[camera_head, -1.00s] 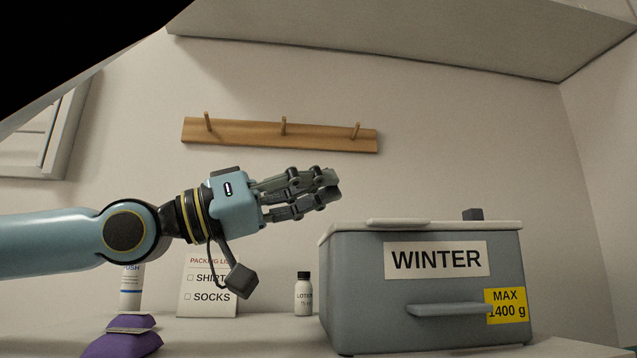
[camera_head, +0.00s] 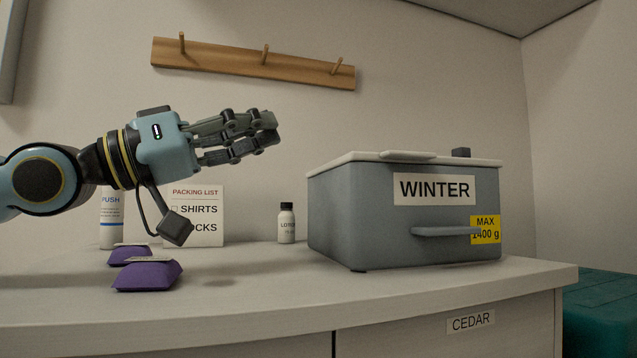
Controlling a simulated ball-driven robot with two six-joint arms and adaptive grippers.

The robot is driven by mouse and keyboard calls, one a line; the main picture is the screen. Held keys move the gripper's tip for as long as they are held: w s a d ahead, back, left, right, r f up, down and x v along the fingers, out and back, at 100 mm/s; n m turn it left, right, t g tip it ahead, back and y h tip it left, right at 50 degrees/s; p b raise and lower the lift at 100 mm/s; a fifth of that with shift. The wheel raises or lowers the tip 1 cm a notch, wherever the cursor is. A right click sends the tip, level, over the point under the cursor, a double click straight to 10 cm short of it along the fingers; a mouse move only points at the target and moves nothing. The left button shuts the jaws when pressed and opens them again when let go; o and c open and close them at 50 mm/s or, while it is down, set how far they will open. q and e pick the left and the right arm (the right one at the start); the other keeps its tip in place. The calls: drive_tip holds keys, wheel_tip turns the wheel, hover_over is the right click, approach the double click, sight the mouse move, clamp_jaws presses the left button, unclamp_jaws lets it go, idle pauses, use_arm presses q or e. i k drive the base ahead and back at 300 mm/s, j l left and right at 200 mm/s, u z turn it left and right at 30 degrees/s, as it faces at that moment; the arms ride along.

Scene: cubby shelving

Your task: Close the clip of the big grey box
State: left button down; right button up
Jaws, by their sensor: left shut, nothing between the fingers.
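The big grey box (camera_head: 340,215) stands on the right part of the counter, with a WINTER label and a yellow MAX 1400 g label on its front. Its pale lid (camera_head: 345,160) lies on top. A flat light piece (camera_head: 407,156) on the lid's front edge may be the clip; I cannot tell its state. A grey handle (camera_head: 447,231) sticks out of the front. My left gripper (camera_head: 272,132) is shut and empty, in the air to the left of the box and above the counter, apart from the box. My right gripper is not in view.
Two purple pouches (camera_head: 148,276), a white tube (camera_head: 111,225), a packing list card (camera_head: 205,235) and a small lotion bottle (camera_head: 286,224) stand left of the box. The counter (camera_head: 420,295) is clear in front. A teal container (camera_head: 598,310) is at lower right.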

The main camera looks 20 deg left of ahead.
sight(460, 153)
drive_tip(key=k, duration=1)
